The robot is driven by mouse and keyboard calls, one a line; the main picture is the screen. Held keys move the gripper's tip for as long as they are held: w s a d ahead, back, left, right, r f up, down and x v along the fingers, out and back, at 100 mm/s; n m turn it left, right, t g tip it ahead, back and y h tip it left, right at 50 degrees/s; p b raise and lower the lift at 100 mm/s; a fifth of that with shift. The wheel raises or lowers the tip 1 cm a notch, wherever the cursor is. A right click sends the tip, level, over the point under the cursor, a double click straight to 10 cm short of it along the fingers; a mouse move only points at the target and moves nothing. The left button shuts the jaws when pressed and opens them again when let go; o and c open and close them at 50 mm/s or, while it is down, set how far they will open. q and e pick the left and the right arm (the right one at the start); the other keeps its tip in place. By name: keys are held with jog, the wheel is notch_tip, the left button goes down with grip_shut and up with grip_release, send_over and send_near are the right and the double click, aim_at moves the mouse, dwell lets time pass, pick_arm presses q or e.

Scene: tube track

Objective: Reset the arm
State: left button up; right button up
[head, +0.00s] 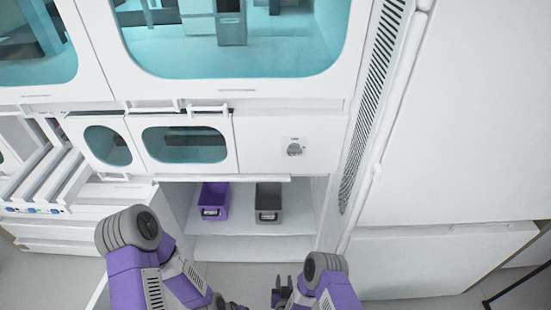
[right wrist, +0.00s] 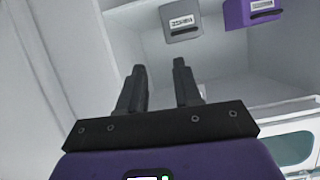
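My right arm (head: 335,275) is purple and grey and comes in at the bottom of the head view. My right gripper (head: 281,284) shows small in front of the open lower shelf. In the right wrist view its two dark fingers (right wrist: 158,68) stand apart with nothing between them. My left arm (head: 135,255) is bent at the lower left of the head view. Its gripper (head: 234,306) is mostly cut off by the bottom edge, so its opening cannot be judged.
A purple bin (head: 214,199) and a grey bin (head: 269,201) stand on the open shelf (head: 240,247). White rails (head: 48,180) are at left. A large white panel (head: 470,120) fills the right.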

pick_arm(q)
notch_tip(320, 180, up, 4)
jog(key=p, duration=0.4)
jog(key=shift+r, duration=0.1)
pick_arm(e)
jog(key=s+d+r+m+g+y, duration=0.1)
jog(key=s+d+r+g+y, duration=0.1)
jog(key=s+r+g, duration=0.4)
jog(key=s+d+r+g+y, duration=0.2)
jog(key=s+d+r+g, duration=0.2)
jog(key=s+r+g, duration=0.3)
jog(key=s+r, duration=0.2)
jog(key=s, duration=0.3)
jog(key=shift+d+r+m, duration=0.25)
jog(key=shift+r+m, duration=0.1)
jog(key=shift+m, duration=0.05)
